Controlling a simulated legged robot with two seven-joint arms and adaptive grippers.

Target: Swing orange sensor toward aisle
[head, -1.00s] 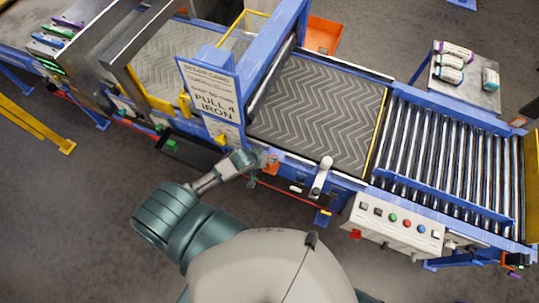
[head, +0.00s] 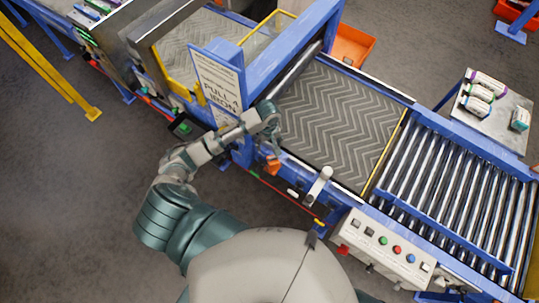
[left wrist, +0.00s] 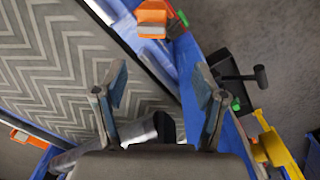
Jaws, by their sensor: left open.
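The orange sensor (head: 272,166) is a small block on the near blue rail of the chevron belt. It also shows in the left wrist view (left wrist: 152,18), at the top centre, on the rail beside the belt. My left gripper (head: 277,145) is open and empty, above the rail at the belt's near left corner, close to the sensor. In the left wrist view its two fingers (left wrist: 160,82) are spread apart, with the sensor beyond their tips and not touched. My right gripper is not in view.
The chevron belt (head: 340,121) is empty. A sign board (head: 218,88) and blue frame stand close to my left arm. A white post (head: 319,185) rises from the near rail. A button panel (head: 388,245) and rollers (head: 450,185) lie to the right.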

